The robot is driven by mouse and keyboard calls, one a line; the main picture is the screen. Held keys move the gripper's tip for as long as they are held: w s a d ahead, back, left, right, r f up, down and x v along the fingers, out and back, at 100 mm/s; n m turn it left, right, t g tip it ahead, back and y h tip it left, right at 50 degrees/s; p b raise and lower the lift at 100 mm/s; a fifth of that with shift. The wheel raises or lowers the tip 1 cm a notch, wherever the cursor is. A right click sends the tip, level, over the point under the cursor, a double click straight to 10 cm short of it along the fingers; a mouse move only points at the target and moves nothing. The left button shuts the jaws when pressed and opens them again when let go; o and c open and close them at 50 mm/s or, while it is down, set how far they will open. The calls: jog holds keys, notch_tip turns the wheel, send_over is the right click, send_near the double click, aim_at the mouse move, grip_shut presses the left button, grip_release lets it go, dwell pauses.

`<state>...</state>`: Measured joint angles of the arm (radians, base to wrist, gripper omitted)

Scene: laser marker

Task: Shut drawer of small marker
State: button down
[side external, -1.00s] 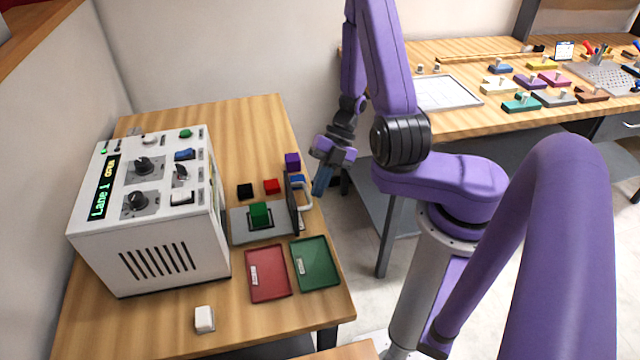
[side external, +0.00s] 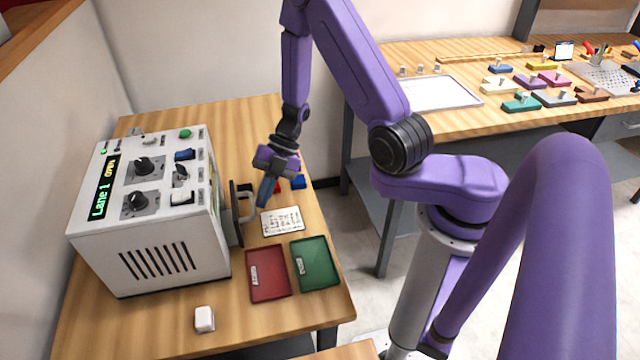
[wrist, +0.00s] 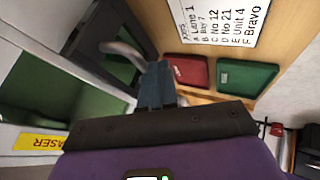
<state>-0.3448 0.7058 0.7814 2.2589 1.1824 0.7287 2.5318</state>
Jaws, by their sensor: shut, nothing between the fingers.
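The small marker (side external: 150,215) is a white box with knobs, buttons and a display reading "Lane 1" and what looks like "OPEN". Its drawer (side external: 231,232) sticks out a short way on the right side, with a dark front panel (side external: 235,208) and a pale handle (side external: 247,205). My gripper (side external: 264,198) is shut and empty, just right of the handle. In the wrist view, the shut blue fingers (wrist: 157,72) are beside the handle (wrist: 124,53) and dark panel (wrist: 105,25); contact is unclear. The green block seen earlier in the drawer is hidden in the side view.
A white printed card (side external: 283,221) lies on the table right of the drawer. A red tray (side external: 268,274) and green tray (side external: 316,264) lie in front. Blue (side external: 298,182) and red blocks stand behind my gripper, partly hidden. A white piece (side external: 204,319) lies near the front.

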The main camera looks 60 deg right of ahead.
aim_at(250, 201)
jog(key=shift+w+a, duration=1)
jog(key=shift+w, duration=0.1)
jog(key=shift+a, duration=0.1)
